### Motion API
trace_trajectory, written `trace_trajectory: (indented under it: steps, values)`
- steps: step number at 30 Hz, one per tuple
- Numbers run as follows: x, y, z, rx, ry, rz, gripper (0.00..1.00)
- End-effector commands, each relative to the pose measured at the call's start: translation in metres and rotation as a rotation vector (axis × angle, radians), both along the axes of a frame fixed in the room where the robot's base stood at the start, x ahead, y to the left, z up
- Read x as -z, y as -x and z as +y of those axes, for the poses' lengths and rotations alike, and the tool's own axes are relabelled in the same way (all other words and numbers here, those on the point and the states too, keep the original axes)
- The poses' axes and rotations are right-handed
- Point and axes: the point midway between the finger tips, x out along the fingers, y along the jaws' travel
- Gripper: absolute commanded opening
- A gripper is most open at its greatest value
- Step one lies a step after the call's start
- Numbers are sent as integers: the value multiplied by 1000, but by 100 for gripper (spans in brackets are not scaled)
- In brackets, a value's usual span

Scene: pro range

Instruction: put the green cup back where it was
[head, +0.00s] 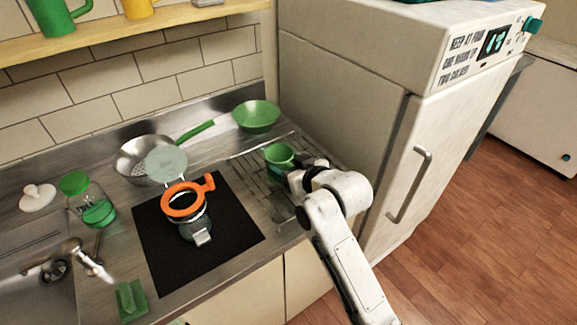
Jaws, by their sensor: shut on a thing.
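The green cup (280,154) is at the right end of the counter, over the ribbed metal drainer (247,176). My gripper (290,172) is at the cup's right front side and shut on it. The fingers and the cup's lower part are partly hidden by my wrist. I cannot tell whether the cup's base touches the drainer. The cup looks upright.
A green bowl (256,115) stands behind the cup. A metal strainer (143,157) and an orange-ringed jar (188,205) on a black mat (153,244) are to the left. A tall white cabinet (345,95) stands close on the right. A shelf (130,30) runs above.

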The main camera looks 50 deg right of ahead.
Motion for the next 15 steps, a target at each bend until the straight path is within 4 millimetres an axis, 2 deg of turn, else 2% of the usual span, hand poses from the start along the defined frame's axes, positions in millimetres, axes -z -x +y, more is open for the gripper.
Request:
trace_trajectory:
  steps: [13, 14, 15]
  values:
    - [8, 0, 0, 0, 1, -2, 28]
    - [8, 0, 0, 0, 0, -1, 70]
    - [8, 0, 0, 0, 0, -1, 74]
